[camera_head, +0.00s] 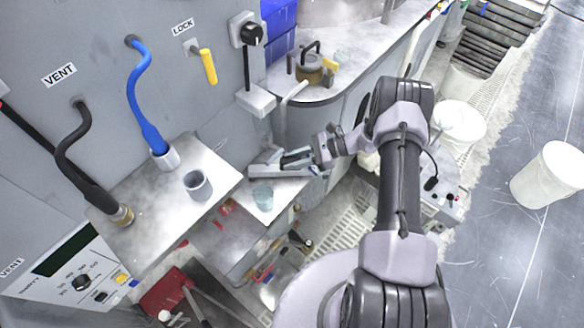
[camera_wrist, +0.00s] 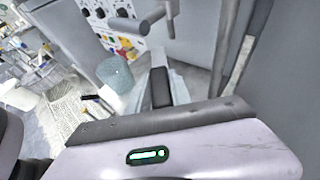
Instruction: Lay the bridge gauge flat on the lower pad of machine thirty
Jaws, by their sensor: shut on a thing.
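My gripper (camera_head: 292,159) reaches left from the arm, low beside the grey machine wall. It is shut on a long grey bar (camera_head: 268,171), which looks like the bridge gauge. The bar is roughly level, close above or on a pale lower ledge (camera_head: 242,190); contact cannot be told. In the wrist view a dark finger (camera_wrist: 160,88) shows in front of a pale grey strip, and my lilac gripper housing covers the bottom. No machine number is readable, so I cannot tell which surface is machine thirty's lower pad.
A translucent bluish cup (camera_head: 262,195) stands on the ledge near the bar; the wrist view has a similar cup (camera_wrist: 115,73). A higher plate (camera_head: 150,205) holds a grey cup (camera_head: 197,186) and hose ends. A counter (camera_head: 345,75) lies behind. White buckets (camera_head: 552,176) stand right.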

